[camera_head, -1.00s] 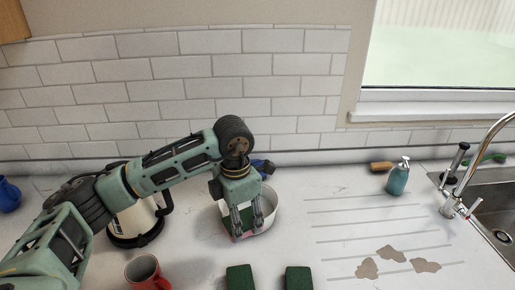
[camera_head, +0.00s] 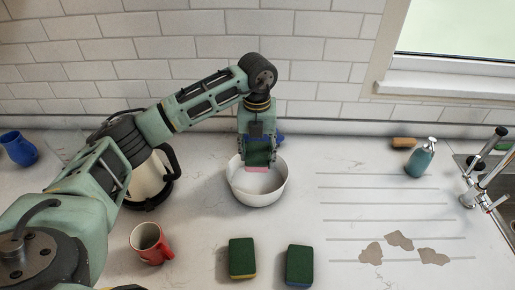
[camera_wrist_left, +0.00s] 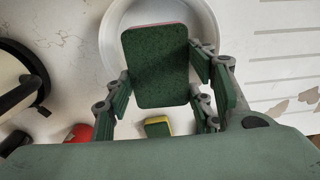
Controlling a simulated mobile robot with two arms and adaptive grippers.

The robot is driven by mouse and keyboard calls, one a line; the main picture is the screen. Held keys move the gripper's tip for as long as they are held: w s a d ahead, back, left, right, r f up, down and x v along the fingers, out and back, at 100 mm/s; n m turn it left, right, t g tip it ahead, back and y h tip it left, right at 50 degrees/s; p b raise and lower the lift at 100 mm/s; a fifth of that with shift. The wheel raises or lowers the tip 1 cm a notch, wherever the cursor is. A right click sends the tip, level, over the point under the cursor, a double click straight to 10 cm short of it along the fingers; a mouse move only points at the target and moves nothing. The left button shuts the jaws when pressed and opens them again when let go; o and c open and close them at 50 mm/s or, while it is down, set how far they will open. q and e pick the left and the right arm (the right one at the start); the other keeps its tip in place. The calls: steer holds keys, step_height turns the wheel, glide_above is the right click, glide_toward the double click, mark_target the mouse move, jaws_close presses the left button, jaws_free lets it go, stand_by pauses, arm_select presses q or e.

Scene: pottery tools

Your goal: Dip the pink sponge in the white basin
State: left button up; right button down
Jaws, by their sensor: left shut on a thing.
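The pink sponge, with a dark green scouring face, (camera_head: 257,168) is in my left gripper (camera_head: 258,158), held upright above the back part of the white basin (camera_head: 258,198). Its pink lower edge shows just over the basin's inside. In the left wrist view the sponge's green face (camera_wrist_left: 155,65) sits between the fingers, with a thin pink strip along its top edge; the basin rim (camera_wrist_left: 207,22) curves behind it. I cannot tell whether the sponge is wet. My right gripper is not in view.
A yellow-and-green sponge (camera_head: 242,258) and a blue-and-green sponge (camera_head: 299,265) lie in front. A red mug (camera_head: 150,244) and a kettle (camera_head: 146,182) stand left. A soap dispenser (camera_head: 421,160) and brown flakes (camera_head: 399,241) are right. The ribbed counter area is mostly clear.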

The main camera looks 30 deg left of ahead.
arm_select(q)
step_height(320, 180, down, 8)
steer(key=b, duration=0.4)
steer(key=shift+r+b, duration=0.15)
steer(key=shift+b, duration=0.25)
steer(key=shift+w+f+b, duration=0.1)
steer(key=shift+f+b, duration=0.2)
steer(key=shift+f, duration=0.2)
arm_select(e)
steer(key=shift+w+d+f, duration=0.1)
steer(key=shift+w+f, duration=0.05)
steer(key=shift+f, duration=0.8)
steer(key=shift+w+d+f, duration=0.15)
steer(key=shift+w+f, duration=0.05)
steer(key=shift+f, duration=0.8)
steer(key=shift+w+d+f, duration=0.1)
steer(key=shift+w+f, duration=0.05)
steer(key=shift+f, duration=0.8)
arm_select(q)
steer(key=shift+f, duration=0.15)
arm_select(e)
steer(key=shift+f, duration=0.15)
arm_select(q)
steer(key=shift+f+b, duration=0.95)
steer(key=shift+f, duration=0.25)
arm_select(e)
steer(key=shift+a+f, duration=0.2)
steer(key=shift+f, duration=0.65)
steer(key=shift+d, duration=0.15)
